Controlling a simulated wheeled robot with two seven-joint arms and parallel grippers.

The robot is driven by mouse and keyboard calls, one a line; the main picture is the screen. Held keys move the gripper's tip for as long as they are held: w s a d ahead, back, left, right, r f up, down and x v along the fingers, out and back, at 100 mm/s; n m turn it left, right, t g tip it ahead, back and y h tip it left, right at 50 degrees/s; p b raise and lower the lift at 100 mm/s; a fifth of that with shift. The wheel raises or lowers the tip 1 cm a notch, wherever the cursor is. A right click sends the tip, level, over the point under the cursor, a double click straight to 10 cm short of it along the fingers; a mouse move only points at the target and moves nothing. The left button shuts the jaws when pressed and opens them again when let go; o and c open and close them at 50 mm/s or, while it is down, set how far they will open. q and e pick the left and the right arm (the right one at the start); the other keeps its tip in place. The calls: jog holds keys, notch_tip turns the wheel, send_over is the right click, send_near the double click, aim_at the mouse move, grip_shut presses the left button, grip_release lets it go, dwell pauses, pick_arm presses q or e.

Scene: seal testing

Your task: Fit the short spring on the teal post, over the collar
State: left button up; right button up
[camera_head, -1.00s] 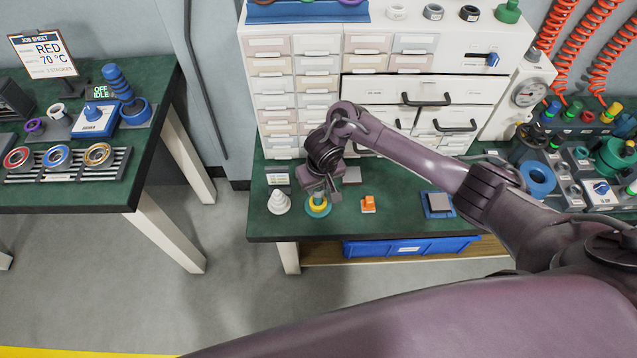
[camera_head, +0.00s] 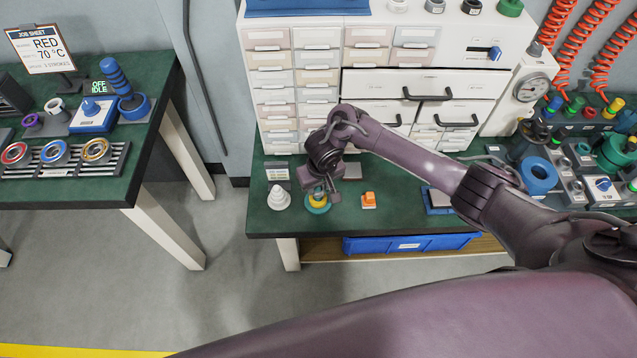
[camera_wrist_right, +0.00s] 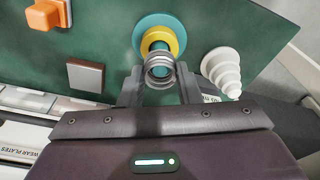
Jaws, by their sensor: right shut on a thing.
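In the right wrist view, my right gripper (camera_wrist_right: 158,88) is shut on the short spring (camera_wrist_right: 158,68), a small silvery coil between its fingertips. The teal post (camera_wrist_right: 160,45) stands just beyond the spring, inside a yellow collar (camera_wrist_right: 173,36) on a round teal base (camera_wrist_right: 142,30). The spring overlaps the post's near end in the picture; I cannot tell whether its coils are around it. In the head view, the right gripper (camera_head: 322,187) is directly above the yellow collar (camera_head: 318,201) and teal base (camera_head: 317,209), hiding most of the post and the spring. My left gripper is not in view.
A white stepped cone (camera_head: 279,198) stands close left of the base. An orange block (camera_head: 368,200) is to the right, with a blue-edged grey pad (camera_head: 438,201) farther right. A white drawer cabinet (camera_head: 385,85) rises behind. The bench front edge is close.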

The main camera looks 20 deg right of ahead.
jog(key=shift+f, duration=0.4)
jog(key=o, duration=1.1)
jog(key=shift+c, duration=0.2)
notch_tip(320, 180, up, 7)
jog(key=p, duration=0.8)
jog(key=shift+r+p, duration=0.1)
jog(key=shift+p, duration=0.3)
